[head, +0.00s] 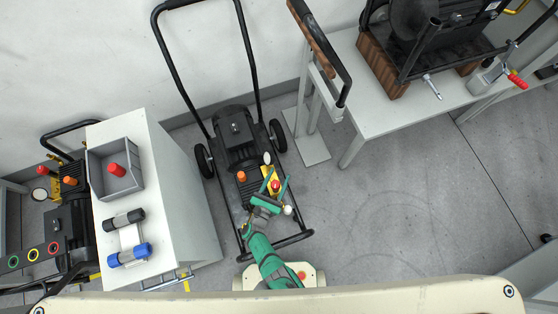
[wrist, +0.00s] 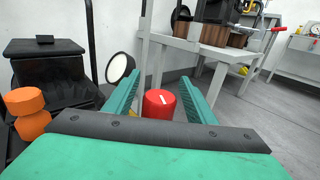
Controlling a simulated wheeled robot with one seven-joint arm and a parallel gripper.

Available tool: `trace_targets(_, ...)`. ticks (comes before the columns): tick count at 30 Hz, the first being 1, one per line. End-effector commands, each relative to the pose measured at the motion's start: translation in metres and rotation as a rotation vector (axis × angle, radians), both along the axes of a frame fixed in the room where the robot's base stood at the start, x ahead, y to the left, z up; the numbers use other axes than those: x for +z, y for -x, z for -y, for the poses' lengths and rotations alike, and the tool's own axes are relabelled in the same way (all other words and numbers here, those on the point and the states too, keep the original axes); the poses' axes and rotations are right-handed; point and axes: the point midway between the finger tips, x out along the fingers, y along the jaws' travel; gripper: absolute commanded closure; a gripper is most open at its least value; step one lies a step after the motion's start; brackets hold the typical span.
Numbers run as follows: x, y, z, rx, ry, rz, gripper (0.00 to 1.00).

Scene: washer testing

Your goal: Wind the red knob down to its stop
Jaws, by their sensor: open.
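The red knob (head: 276,186) sits on a yellow plate (head: 265,174) on the black wheeled machine (head: 238,144). In the wrist view the red knob (wrist: 159,104) has a white line on its face and shows between the two green fingers. My gripper (head: 277,178) is open, with one finger to each side of the knob. In the wrist view my gripper (wrist: 160,80) shows a gap on both sides of the knob, and I see no contact. The knob's lower part is hidden behind my gripper's body.
An orange knob (head: 241,176) stands left of the red one, and a round white-faced gauge (wrist: 119,67) stands close by. A white cabinet (head: 180,190) with a grey bin (head: 134,152) is at left. A workbench (head: 372,120) stands at upper right. Floor at right is clear.

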Motion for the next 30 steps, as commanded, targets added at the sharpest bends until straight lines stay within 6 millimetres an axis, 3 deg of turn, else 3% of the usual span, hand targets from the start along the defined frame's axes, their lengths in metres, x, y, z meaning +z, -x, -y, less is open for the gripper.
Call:
trace_targets(13,-0.0005,-0.009,0.0042,0.003,0.0,-0.002,0.5)
trace_targets(14,-0.0005,-0.0089,0.0043,0.003,0.0,-0.002,0.52)
trace_targets(19,-0.0005,-0.0088,0.0042,0.003,0.0,-0.002,0.91)
trace_targets(30,-0.0006,-0.0091,0.0037,0.058,0.001,-0.002,0.91)
